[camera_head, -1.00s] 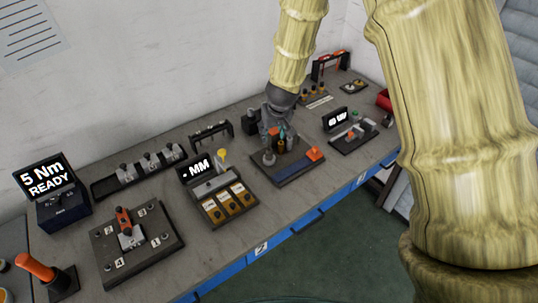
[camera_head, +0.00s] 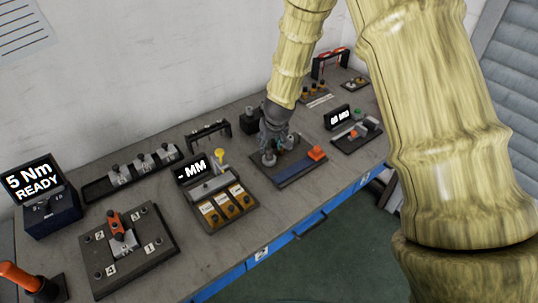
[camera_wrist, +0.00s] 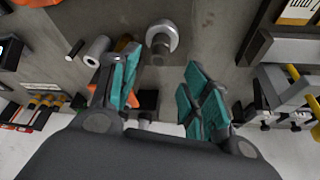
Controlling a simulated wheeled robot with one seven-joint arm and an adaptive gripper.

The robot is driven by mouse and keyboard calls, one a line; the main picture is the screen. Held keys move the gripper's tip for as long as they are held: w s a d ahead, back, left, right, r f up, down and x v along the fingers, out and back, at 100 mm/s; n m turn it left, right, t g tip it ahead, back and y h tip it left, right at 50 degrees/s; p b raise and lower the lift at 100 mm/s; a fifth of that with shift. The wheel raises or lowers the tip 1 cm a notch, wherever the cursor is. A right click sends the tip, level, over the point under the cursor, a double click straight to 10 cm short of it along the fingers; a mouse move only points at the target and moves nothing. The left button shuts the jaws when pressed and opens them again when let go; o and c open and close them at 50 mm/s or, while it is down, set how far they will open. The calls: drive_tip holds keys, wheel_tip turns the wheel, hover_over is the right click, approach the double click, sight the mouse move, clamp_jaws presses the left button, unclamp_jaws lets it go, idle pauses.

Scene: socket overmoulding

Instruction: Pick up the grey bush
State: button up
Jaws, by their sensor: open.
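My gripper (camera_head: 273,143) is over the dark fixture plate (camera_head: 290,180) with the blue strip in the head view. In the wrist view its teal-padded fingers (camera_wrist: 163,72) are spread apart with nothing held between them. A round grey flanged piece (camera_wrist: 162,38) stands just beyond the fingertips, roughly in line with the gap. A smaller grey hollow cylinder (camera_wrist: 97,48) is to its left, beside the left finger. I cannot tell for certain which of these is the grey bush. In the head view the gripper hides much of that area.
Left of the plate stand the MM display (camera_head: 193,167) and a tray with orange-brown compartments (camera_head: 228,203). A small display station (camera_head: 340,118) is to the right. A black arch (camera_head: 207,133) stands behind.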

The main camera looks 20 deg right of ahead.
sight(270, 149)
drive_tip(key=shift+w+f, duration=0.2)
drive_tip(key=shift+f, duration=0.3)
drive_tip(key=shift+s+d+p+x, duration=0.1)
drive_tip(key=shift+p+x, duration=0.45)
drive_tip(key=shift+x, duration=0.2)
drive_tip(key=shift+s+d+p+x, duration=0.1)
drive_tip(key=shift+p+x, duration=0.4)
drive_tip(key=shift+x, duration=1.45)
clamp_jaws()
